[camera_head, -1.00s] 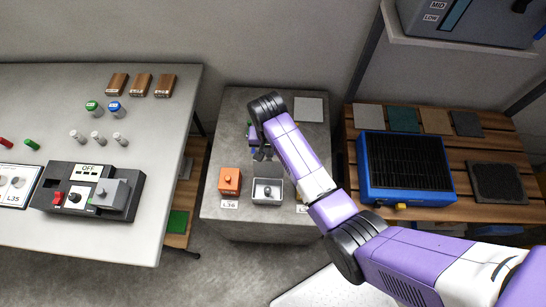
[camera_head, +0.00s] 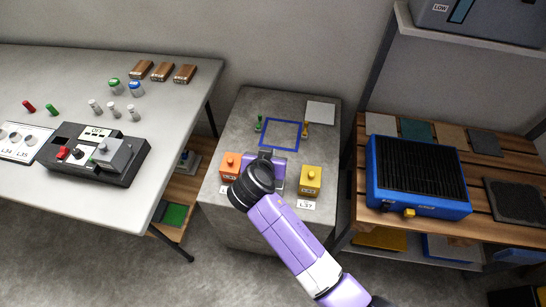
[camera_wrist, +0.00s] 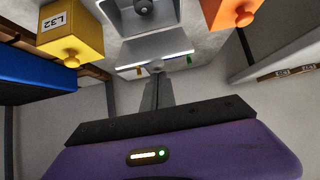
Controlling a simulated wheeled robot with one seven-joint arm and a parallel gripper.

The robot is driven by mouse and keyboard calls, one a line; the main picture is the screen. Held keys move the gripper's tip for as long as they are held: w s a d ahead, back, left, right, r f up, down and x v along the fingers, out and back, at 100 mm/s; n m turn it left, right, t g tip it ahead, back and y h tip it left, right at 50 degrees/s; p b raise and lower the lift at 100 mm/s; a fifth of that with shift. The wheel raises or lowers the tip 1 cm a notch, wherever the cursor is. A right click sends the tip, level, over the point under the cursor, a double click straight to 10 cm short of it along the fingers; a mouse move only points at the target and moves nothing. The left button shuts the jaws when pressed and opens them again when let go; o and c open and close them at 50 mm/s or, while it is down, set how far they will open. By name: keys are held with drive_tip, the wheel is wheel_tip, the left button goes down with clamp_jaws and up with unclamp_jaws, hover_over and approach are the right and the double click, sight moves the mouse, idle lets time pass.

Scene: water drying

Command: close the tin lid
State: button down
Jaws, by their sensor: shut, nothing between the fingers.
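The grey tin (camera_wrist: 122,20) stands open in the wrist view, with a dark round knob or object inside. Its grey lid (camera_wrist: 155,48) stands raised at the tin's edge, its bright rim facing my gripper. My gripper (camera_wrist: 157,78) is shut and empty, with its narrow fingers pointing at the lid from just outside. I cannot tell whether they touch it. In the head view my gripper (camera_head: 265,158) is over the middle of the concrete block, and my arm hides most of the tin.
An orange box (camera_head: 230,164) and a yellow box (camera_head: 310,180) flank the tin closely on the concrete block (camera_head: 240,120). A blue square outline (camera_head: 279,122) and small green and yellow pieces lie behind. A blue ribbed unit (camera_head: 415,207) stands on the right shelf.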

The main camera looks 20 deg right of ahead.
drive_tip(key=t+b, duration=0.1)
drive_tip(key=b, duration=0.1)
drive_tip(key=s+a+f+t+h+b, duration=0.1)
drive_tip(key=b, duration=0.2)
drive_tip(key=shift+s+a+f+b, duration=0.1)
drive_tip(key=shift+s+f+b, duration=0.15)
drive_tip(key=shift+s+b, duration=0.05)
drive_tip(key=s+a+f+t+h+b, duration=0.1)
drive_tip(key=t+b, duration=0.1)
drive_tip(key=b, duration=0.7)
drive_tip(key=s+f+t+h+b, duration=0.1)
drive_tip(key=f+t+h+b, duration=0.1)
drive_tip(key=b, duration=0.7)
drive_tip(key=s+a+f+t+h+b, duration=0.1)
drive_tip(key=s+t+b, duration=0.1)
drive_tip(key=b, duration=0.7)
drive_tip(key=shift+s+a+f+t+h+b, duration=0.1)
drive_tip(key=shift+a+f+t+h+b, duration=0.1)
drive_tip(key=shift+a+t+h+b, duration=0.15)
drive_tip(key=shift+s+f+b, duration=0.1)
drive_tip(key=shift+f+b, duration=0.05)
drive_tip(key=shift+b, duration=0.65)
